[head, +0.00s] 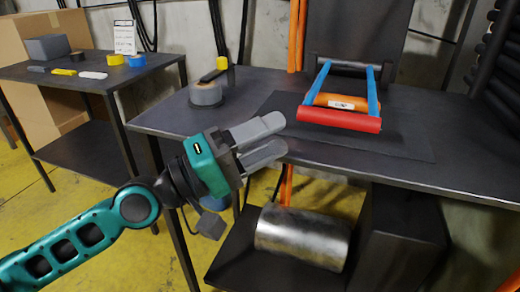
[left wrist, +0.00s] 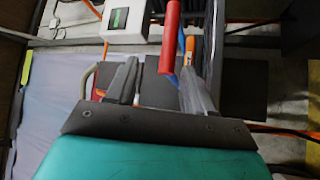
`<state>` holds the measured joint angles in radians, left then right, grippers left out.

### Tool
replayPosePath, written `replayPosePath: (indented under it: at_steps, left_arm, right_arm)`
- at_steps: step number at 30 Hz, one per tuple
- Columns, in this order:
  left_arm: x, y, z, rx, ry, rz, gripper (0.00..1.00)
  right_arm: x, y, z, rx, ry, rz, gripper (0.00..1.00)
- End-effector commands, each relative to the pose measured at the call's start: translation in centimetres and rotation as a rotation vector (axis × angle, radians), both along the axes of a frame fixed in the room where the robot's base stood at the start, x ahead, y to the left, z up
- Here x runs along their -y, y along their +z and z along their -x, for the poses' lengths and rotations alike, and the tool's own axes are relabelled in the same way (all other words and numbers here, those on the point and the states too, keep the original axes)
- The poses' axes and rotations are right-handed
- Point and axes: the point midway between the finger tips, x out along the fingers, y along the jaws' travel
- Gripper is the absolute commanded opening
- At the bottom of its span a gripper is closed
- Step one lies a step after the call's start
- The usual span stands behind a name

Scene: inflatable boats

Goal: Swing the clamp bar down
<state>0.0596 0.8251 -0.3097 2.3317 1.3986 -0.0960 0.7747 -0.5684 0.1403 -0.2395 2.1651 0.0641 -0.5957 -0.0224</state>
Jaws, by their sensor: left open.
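The clamp bar has a red crossbar (head: 338,120) on two blue side arms (head: 317,82), hinged at a dark rod (head: 342,62) at the back of the bench. An orange roll (head: 340,101) with a white label lies between the arms, behind the crossbar. How high the crossbar stands over the bench is hard to tell. My left gripper (head: 278,136) is open and empty, left of the crossbar and apart from it, near the bench's front edge. In the left wrist view the crossbar (left wrist: 170,38) shows ahead, toward the right finger. My right gripper is out of view.
The dark bench (head: 240,128) has a grey tape roll (head: 205,94) at its left. A metal cylinder (head: 302,237) lies on the shelf below. Orange hoses (head: 296,35) hang behind the bench. A side table (head: 75,85) with small items stands at the far left.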

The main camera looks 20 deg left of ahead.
Motion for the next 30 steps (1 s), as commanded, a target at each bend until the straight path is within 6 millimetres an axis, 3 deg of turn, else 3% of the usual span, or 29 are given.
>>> replayPosePath:
  at_steps: [23,26,30]
  left_arm:
    - [-0.8,-0.4,0.8,-0.004,0.001,-0.003,0.53]
    - [-0.2,-1.3,1.1,0.003,-0.003,-0.044,0.53]
    - [1.6,-5.0,2.4,0.038,-0.011,-0.240,0.53]
  right_arm:
    - [-0.1,-0.2,-0.2,0.000,-0.001,-0.004,0.69]
    - [-0.1,-0.3,-0.1,-0.002,-0.002,-0.004,0.69]
    - [0.0,-0.4,0.1,-0.006,-0.002,-0.004,0.69]
